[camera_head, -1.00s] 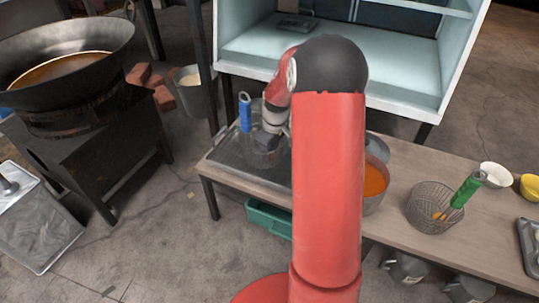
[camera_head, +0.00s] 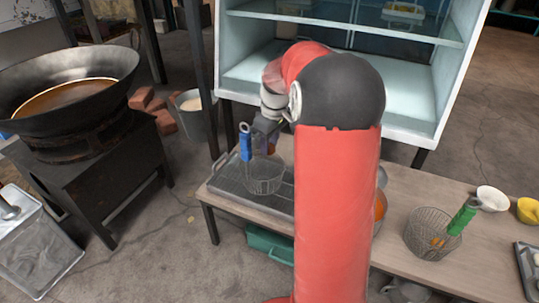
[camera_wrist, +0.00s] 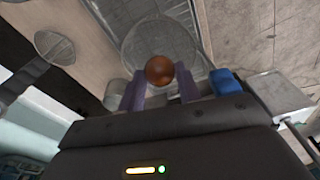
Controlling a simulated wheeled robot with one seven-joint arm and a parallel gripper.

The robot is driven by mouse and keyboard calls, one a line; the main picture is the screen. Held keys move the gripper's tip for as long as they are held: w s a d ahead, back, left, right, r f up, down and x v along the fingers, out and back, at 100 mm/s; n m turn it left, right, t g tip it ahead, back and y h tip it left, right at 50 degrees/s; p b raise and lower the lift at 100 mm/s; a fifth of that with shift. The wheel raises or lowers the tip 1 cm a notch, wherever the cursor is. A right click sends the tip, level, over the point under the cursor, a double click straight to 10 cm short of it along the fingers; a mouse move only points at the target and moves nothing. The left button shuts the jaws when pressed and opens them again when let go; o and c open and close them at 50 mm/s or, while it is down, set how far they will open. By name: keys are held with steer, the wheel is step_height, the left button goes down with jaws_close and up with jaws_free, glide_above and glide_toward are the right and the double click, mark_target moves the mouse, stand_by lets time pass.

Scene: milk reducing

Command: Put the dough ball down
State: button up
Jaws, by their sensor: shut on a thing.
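A brown, round dough ball (camera_wrist: 159,69) sits between the two fingertips of my gripper (camera_wrist: 160,84) in the wrist view. My gripper is shut on it. In the head view my gripper (camera_head: 268,142) is above a wire basket (camera_head: 263,182) with a blue handle (camera_head: 246,143). The basket rests on a dark tray at the table's left end, and its round mesh also shows behind the ball in the wrist view (camera_wrist: 135,40). The ball is small and hard to make out in the head view. My red arm covers the middle of the table.
A second wire basket (camera_head: 424,235) with a green handle (camera_head: 462,219) stands right on the table, near a white bowl (camera_head: 492,198) and a yellow bowl (camera_head: 529,211). A glass-shelved cabinet (camera_head: 340,70) stands behind. A large wok (camera_head: 105,62) is at the left.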

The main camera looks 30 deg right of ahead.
steer(key=shift+r+p, duration=0.4)
steer(key=shift+r, duration=2.55)
